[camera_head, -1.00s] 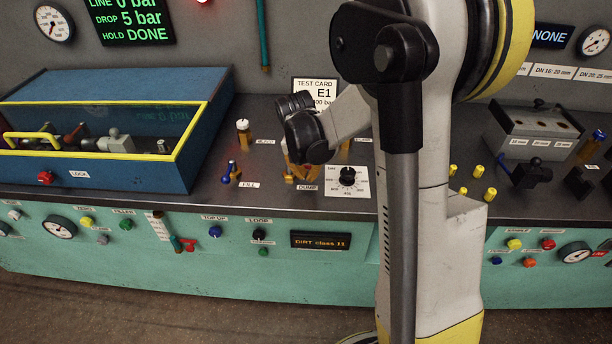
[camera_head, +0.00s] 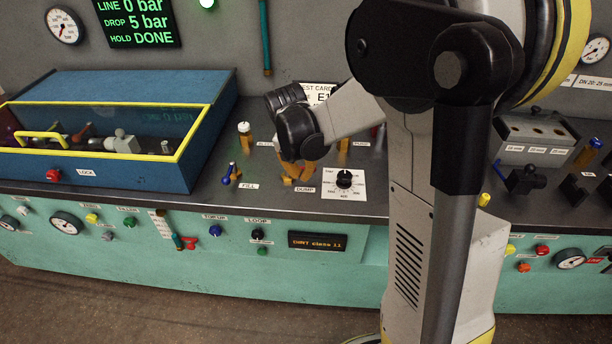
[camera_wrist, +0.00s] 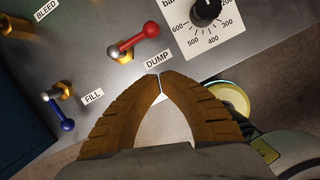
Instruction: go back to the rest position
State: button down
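My gripper (camera_wrist: 160,80) shows in the wrist view with its two ribbed orange-brown fingers brought together at the tips, nothing between them. It is near the DUMP label (camera_wrist: 158,60), over the front edge of the bench. In the head view my gripper is largely hidden by its own dark wrist; its orange fingers sit just above the bench near the DUMP label (camera_head: 305,189). The red-handled dump lever (camera_wrist: 133,42) is close to the fingertips but apart from them. The blue-handled fill lever (camera_wrist: 62,110) stands left of my fingers.
A blue box (camera_head: 190,150) with a yellow-rimmed clear front stands left on the bench. A black knob (camera_wrist: 206,10) on a white dial plate is near my gripper. A valve block (camera_head: 530,140) stands at the right. The display (camera_head: 135,20) reads HOLD DONE.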

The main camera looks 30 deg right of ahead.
jog(key=s+a+r+m+t+p, duration=0.1)
jog(key=s+a+r+m, duration=0.2)
jog(key=s+r+m, duration=0.25)
jog(key=s+a+r+m+t, duration=0.2)
jog(key=s+a+r+m, duration=0.15)
jog(key=r+m, duration=0.25)
jog(key=s+a+r+m+t+y, duration=0.1)
jog(key=s+a+m, duration=0.3)
jog(key=s+m, duration=0.5)
jog(key=m+t+y, duration=0.1)
jog(key=m, duration=0.4)
jog(key=shift+a+r, duration=0.35)
jog(key=shift+a, duration=0.05)
